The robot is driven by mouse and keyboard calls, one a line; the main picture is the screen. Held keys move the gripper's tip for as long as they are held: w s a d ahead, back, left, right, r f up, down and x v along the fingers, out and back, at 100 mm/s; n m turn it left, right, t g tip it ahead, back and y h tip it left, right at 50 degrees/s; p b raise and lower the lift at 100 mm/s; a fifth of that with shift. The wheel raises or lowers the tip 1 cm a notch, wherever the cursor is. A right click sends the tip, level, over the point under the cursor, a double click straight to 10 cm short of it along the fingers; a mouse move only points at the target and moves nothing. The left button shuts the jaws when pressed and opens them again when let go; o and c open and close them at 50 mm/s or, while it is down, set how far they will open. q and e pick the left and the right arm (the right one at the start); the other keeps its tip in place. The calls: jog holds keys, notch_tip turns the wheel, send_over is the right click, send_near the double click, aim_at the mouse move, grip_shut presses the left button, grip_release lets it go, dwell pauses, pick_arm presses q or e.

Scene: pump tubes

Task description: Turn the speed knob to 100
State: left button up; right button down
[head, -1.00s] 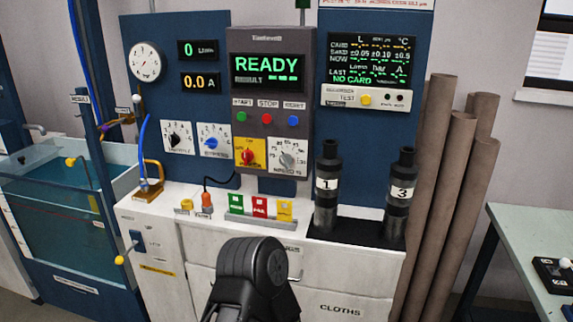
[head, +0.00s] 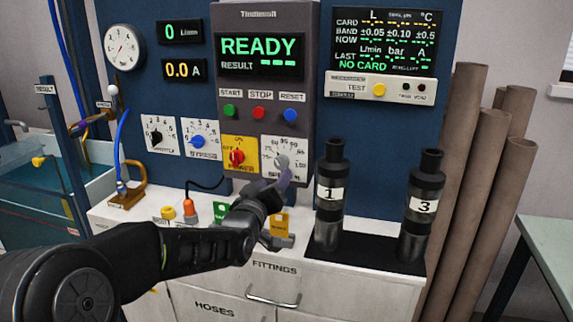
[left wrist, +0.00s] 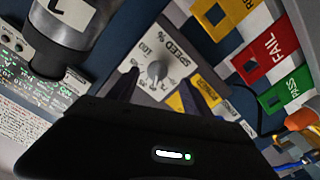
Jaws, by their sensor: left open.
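The grey speed knob (head: 282,161) sits on a white dial plate at the lower right of the control panel. It also shows in the left wrist view (left wrist: 158,70), on the plate marked "SPEED %"; its exact setting is too small to read. My left gripper (head: 284,178) is in front of the panel, just below the knob, and partly covers the lower plate. In the left wrist view its two dark fingers (left wrist: 156,84) are apart, one to each side of the knob's picture, with nothing between them. Contact with the knob cannot be told. My right gripper is not in view.
A red knob on a yellow plate (head: 237,157) is just left of the dial. Black cylinders 1 (head: 331,190) and 3 (head: 423,205) stand to the right. Coloured tags, including the yellow one (head: 280,224), stand below, partly behind my arm. The display (head: 261,54) reads READY.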

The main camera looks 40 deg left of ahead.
aim_at(280, 168)
pick_arm(q)
jog(key=x, duration=0.2)
jog(key=p+x, duration=0.1)
jog(key=x, duration=0.1)
jog(key=r+x, duration=0.1)
jog(key=x, duration=0.2)
jog(key=shift+w+a, duration=0.1)
dwell(0.5)
grip_shut()
jog(key=shift+f, duration=0.1)
dwell(0.4)
